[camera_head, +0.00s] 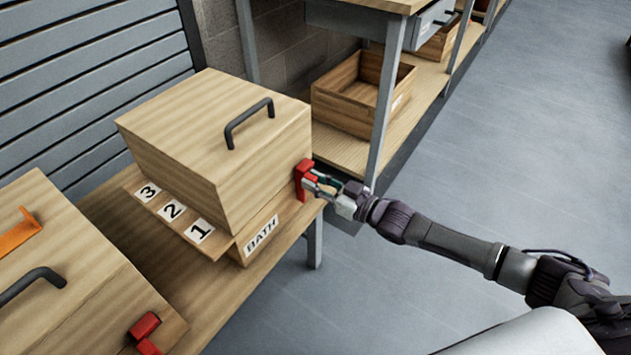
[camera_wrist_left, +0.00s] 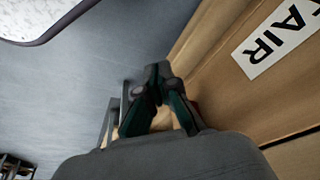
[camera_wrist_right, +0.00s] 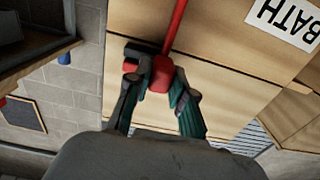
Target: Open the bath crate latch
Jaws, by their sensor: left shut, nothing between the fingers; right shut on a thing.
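The bath crate (camera_head: 215,140) is a closed wooden box with a black lid handle (camera_head: 249,121) and a BATH label (camera_head: 262,235). Its red latch (camera_head: 303,178) is on the right side face. My right gripper (camera_head: 318,183) reaches it from the right and is shut on the latch. In the right wrist view the red latch (camera_wrist_right: 160,75) sits between the fingers, with a red bar running up along the crate; the BATH label (camera_wrist_right: 285,20) is at upper right. My left gripper (camera_wrist_left: 160,85) shows only in the left wrist view, shut and empty beside a wooden face with a label ending in AIR (camera_wrist_left: 280,38).
A second wooden crate (camera_head: 70,270) with a black handle and red latch (camera_head: 145,328) stands at lower left. Number cards 1, 2 and 3 (camera_head: 172,211) lie on a ledge before the bath crate. An open wooden box (camera_head: 350,95) sits on a shelf behind. Grey floor is clear at right.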

